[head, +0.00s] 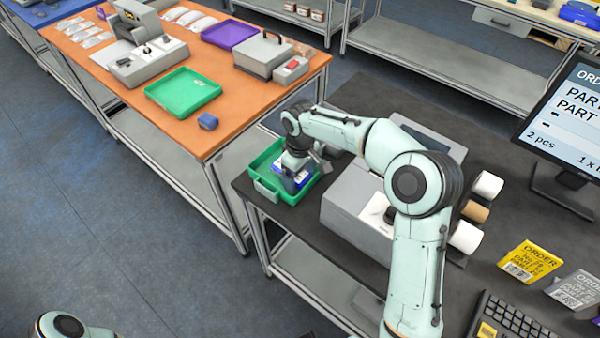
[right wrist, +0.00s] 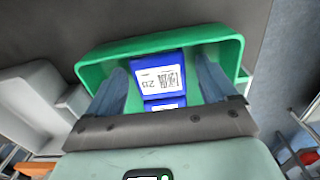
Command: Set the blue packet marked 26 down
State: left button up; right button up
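Two blue packets with white labels lie in the green tray (right wrist: 100,58) at the left end of the dark table, which also shows in the head view (head: 262,186). The upper packet (right wrist: 160,66) has an upside-down number, perhaps 26, and a code on its label. The second packet (right wrist: 165,103) is mostly hidden by my gripper. My right gripper (right wrist: 163,72) points down into the tray, with one finger on each side of the upper packet. Narrow gaps show between fingers and packet, so it looks open. It also shows in the head view (head: 291,178). My left gripper is out of view.
A grey machine (head: 350,205) stands right of the tray, with label rolls (head: 467,237) beyond. A monitor (head: 570,115), order cards (head: 530,260) and keyboard (head: 510,320) are farther right. An orange table (head: 235,118) with another green tray (head: 183,92) stands at the left.

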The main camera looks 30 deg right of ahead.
aim_at(300, 176)
jog(key=shift+r, duration=0.1)
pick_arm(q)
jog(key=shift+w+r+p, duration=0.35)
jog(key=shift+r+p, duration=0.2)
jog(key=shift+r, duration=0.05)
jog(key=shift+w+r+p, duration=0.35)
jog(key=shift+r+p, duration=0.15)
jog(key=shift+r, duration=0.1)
pick_arm(e)
notch_tip(300, 176, up, 12)
